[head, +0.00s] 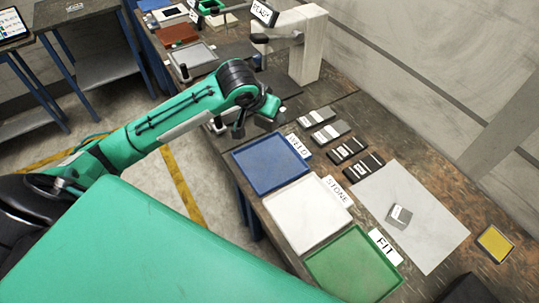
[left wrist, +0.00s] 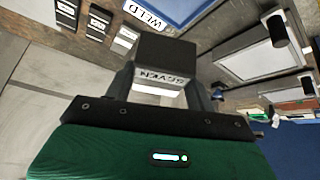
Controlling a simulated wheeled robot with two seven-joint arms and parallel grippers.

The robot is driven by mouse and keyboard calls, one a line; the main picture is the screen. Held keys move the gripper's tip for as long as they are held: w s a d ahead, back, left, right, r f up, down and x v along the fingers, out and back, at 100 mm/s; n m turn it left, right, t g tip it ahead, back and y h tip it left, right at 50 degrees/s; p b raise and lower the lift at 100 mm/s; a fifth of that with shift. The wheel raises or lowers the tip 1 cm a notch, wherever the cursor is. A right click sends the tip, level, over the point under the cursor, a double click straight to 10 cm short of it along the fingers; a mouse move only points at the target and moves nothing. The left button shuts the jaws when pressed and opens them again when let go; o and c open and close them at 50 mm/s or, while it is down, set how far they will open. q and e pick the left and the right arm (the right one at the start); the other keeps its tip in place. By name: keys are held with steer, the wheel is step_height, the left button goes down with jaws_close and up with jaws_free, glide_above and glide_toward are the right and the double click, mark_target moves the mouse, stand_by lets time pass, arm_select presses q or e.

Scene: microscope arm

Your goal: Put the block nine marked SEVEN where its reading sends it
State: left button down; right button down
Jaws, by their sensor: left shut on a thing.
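My left gripper (head: 256,122) is over the bench near the far end of the blue tray. In the left wrist view the gripper (left wrist: 168,92) is shut on a dark block (left wrist: 165,60) with a pale label reading SEVEN. In the head view this block is largely hidden by the gripper. The blue tray (head: 271,163) stands by a WELD sign (head: 298,146), the white tray (head: 305,213) by a STONE sign (head: 338,191), and the green tray (head: 353,266) by a FIT sign (head: 385,247). All three trays look empty. My right gripper is not seen.
Several labelled blocks (head: 348,150) lie along the trays' right side. A grey block (head: 399,216) rests on a pale sheet (head: 430,220). A yellow pad (head: 495,244) lies farther right. A pale stand (head: 308,45) with a READY sign (head: 264,12) rises behind my left gripper.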

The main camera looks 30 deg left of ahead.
arm_select(q)
steer(key=shift+f, duration=0.3)
step_height(320, 180, down, 14)
steer(key=shift+w+f+p, duration=0.1)
steer(key=shift+f+p, duration=0.15)
steer(key=shift+p, duration=0.9)
steer(key=shift+f+p, duration=0.35)
steer(key=shift+f, duration=1.85)
steer(key=c, duration=0.5)
jaws_free()
steer(key=shift+f, duration=0.2)
steer(key=shift+s, duration=0.2)
steer(key=shift+r, duration=0.1)
